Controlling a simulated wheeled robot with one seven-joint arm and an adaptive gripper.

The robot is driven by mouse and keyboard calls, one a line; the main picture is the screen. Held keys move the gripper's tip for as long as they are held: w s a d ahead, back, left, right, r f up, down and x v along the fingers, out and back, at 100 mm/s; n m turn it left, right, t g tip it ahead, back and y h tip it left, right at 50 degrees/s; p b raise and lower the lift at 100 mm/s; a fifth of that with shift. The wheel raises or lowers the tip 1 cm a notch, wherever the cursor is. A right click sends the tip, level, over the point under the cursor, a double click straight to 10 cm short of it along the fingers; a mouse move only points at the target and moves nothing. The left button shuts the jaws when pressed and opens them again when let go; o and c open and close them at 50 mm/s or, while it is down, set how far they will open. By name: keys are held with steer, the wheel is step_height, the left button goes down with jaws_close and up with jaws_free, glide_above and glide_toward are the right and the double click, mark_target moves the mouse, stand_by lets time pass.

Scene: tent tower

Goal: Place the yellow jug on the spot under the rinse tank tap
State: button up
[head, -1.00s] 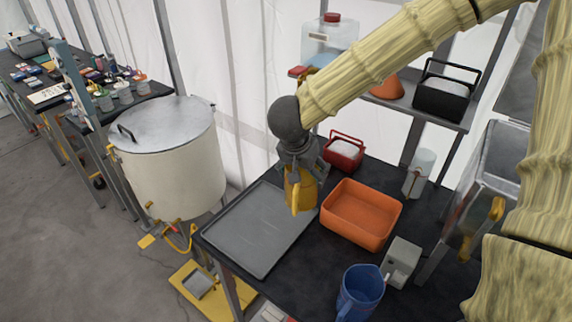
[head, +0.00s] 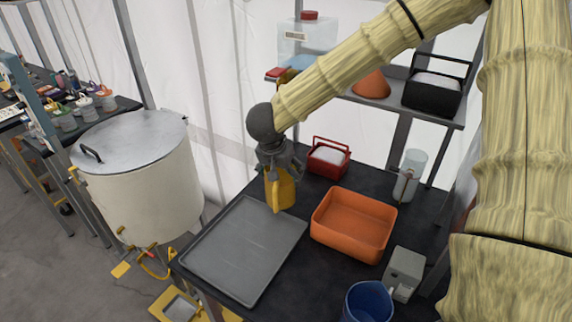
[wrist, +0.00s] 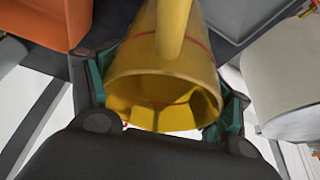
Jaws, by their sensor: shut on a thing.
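My gripper (head: 279,172) is shut on the yellow jug (head: 281,193) and holds it upright above the black table, near the back right corner of the grey tray. In the wrist view the jug (wrist: 165,85) fills the middle, its open mouth facing the camera, with a green-padded finger at each side. A big cream tank (head: 140,190) with a grey lid stands left of the table. A yellow tap (head: 125,232) and hose show at its foot, above a yellow stand (head: 165,312) with a grey plate. No label shows whether this is the rinse tank.
On the black table are the empty grey tray (head: 245,250), an orange bin (head: 353,225), a red basket (head: 328,158), a grey box (head: 404,270) and a blue jug (head: 369,302). A shelf (head: 390,104) with containers stands behind.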

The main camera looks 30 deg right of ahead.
steer(key=shift+w+d+f+p, duration=0.45)
steer(key=shift+w+d+f, duration=0.25)
steer(key=shift+w+d, duration=0.4)
steer(key=shift+w+d+f+p, duration=0.5)
steer(key=shift+w+d+f, duration=0.25)
steer(key=shift+w, duration=0.6)
steer(key=shift+w+d+f+p, duration=0.45)
steer(key=shift+w+d+f, duration=0.25)
steer(key=shift+w+d, duration=0.4)
steer(key=shift+w+a, duration=0.15)
steer(key=o, duration=1.4)
steer(key=shift+f, duration=0.15)
steer(key=shift+c, duration=0.2)
steer(key=b+v, duration=0.1)
steer(key=v, duration=1.1)
